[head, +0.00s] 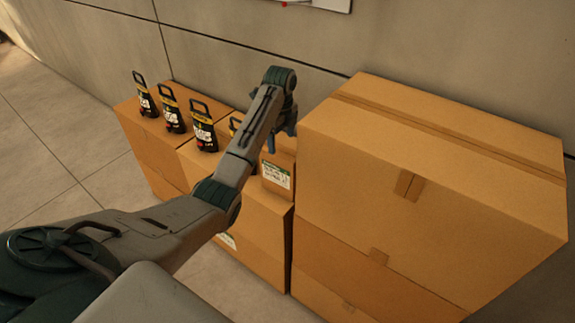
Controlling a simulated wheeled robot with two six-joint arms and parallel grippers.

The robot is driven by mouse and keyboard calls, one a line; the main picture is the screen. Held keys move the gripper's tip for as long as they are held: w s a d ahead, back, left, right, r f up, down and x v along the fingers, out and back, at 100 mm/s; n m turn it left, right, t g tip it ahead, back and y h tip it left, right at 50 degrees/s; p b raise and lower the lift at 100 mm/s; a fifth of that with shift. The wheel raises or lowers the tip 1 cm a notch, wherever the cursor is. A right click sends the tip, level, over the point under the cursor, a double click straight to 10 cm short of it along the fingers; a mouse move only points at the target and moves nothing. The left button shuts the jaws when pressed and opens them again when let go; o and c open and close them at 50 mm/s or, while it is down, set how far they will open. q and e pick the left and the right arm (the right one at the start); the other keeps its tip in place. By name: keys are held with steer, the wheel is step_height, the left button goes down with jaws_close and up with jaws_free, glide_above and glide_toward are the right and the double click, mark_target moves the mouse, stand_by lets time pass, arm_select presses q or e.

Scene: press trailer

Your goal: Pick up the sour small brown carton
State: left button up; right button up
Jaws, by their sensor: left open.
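A small brown carton (284,158) with a white and green label stands on top of a stack of brown boxes, left of the big boxes. My left arm reaches across from the lower left and hides part of the carton's left side and top. My left gripper (281,135) points down over the carton, at its top. Its fingers are open and partly hidden by my own arm, so I cannot tell whether they touch the carton. My right gripper is out of view.
Several black packages with handles, such as one at the left (145,101), stand in a row on the lower boxes (150,145). A tall stack of large boxes (430,150) rises close on the right. A wall (220,45) is behind. Floor (60,150) is clear at left.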

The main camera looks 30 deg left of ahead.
mark_target(280, 153)
arm_select(q)
steer(key=f, duration=0.3)
steer(key=f+p, duration=0.1)
steer(key=shift+s+f, duration=0.15)
steer(key=shift+s, duration=0.2)
steer(key=f, duration=0.1)
steer(key=f+p, duration=0.1)
steer(key=f, duration=0.1)
steer(key=w+f+p, duration=0.1)
steer(key=shift+a+f, duration=0.25)
steer(key=shift+f, duration=0.65)
jaws_close()
steer(key=shift+w+r, duration=0.1)
